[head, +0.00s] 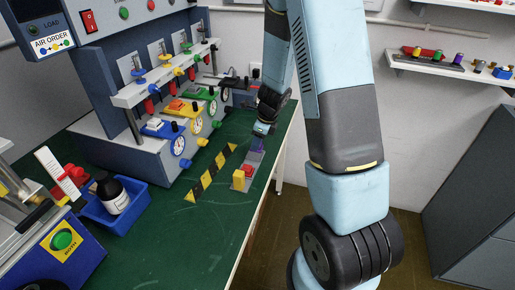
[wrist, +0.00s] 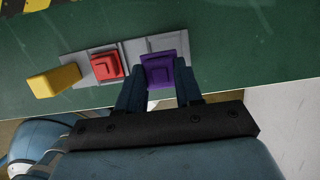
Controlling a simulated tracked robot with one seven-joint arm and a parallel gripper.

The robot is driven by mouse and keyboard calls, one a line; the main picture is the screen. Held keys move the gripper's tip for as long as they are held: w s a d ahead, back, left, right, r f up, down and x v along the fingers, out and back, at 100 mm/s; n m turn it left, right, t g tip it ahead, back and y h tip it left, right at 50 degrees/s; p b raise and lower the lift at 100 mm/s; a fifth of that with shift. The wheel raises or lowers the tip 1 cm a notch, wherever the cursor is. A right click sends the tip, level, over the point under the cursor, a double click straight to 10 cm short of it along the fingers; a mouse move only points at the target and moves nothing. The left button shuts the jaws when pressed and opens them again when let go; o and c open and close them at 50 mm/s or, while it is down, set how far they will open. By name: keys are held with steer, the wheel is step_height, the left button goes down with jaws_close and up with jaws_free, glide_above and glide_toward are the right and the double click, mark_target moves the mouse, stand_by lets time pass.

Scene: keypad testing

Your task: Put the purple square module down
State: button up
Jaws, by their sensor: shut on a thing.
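My gripper (wrist: 160,72) is shut on the purple square module (wrist: 160,69), with one dark finger on each side of it. The module is a stepped purple square, and it covers part of the right half of a grey tray (wrist: 136,48) in the wrist view. I cannot tell whether it touches the tray. A red square module (wrist: 107,65) sits on the tray to its left, with a yellow block (wrist: 55,81) at the left end. In the head view the purple module (head: 258,145) shows small below my gripper (head: 263,131), at the tray's far end.
A black and yellow striped strip (head: 211,173) lies left of the tray on the green table (head: 220,225). Behind it stands a test rig (head: 150,152) with gauges and coloured knobs. A blue bin (head: 105,217) holds a dark bottle. The table's right edge is close to the tray.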

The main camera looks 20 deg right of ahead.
steer(key=shift+w+a+f, duration=0.1)
steer(key=shift+w+f, duration=0.5)
steer(key=shift+f, duration=1.6)
steer(key=shift+f, duration=0.1)
steer(key=o, duration=1)
